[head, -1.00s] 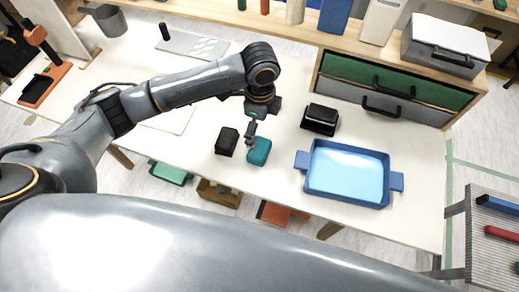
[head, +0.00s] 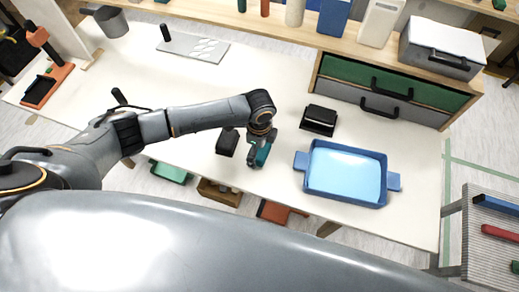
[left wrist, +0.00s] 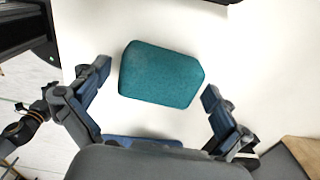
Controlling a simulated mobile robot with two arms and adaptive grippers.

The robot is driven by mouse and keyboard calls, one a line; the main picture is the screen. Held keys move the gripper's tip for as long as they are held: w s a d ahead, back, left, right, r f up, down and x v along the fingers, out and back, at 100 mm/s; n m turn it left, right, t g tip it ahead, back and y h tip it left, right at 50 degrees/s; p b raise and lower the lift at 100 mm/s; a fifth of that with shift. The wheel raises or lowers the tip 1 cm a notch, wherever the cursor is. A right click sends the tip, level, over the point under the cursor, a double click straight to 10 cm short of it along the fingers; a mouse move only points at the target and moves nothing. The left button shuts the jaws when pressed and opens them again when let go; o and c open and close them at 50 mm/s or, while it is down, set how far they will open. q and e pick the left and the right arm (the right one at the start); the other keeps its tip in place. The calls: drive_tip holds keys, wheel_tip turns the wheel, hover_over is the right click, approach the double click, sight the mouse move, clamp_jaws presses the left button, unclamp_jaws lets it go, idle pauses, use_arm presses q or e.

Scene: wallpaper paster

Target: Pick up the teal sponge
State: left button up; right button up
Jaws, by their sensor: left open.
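The teal sponge (head: 262,155) lies on the white table, left of the blue tray. In the left wrist view the sponge (left wrist: 161,75) is a rounded teal block, slightly tilted in the picture. My left gripper (head: 257,160) is over the sponge and partly hides it in the head view. In the left wrist view my left gripper (left wrist: 158,84) is open, with one finger on each side of the sponge and white table showing between each finger and the sponge. My right gripper is not in view.
A black block (head: 227,142) sits close to the left of the sponge. A blue tray (head: 346,202) with handles is to the right. A black box-like object (head: 319,120) stands behind the tray. A drawer unit (head: 394,92) is at the back right. The table's front edge is near.

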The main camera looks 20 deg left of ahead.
use_arm(q)
drive_tip(key=c, duration=1)
drive_tip(key=shift+r, duration=0.5)
wheel_tip(320, 180, up, 2)
drive_tip(key=shift+s+a+r, duration=0.1)
drive_tip(key=shift+r, duration=0.15)
drive_tip(key=s+a+r+b, duration=0.2)
drive_tip(key=s+a+r, duration=0.4)
drive_tip(key=s+r, duration=0.3)
drive_tip(key=s, duration=0.3)
drive_tip(key=shift+s+r, duration=0.25)
drive_tip(key=shift+r, duration=0.05)
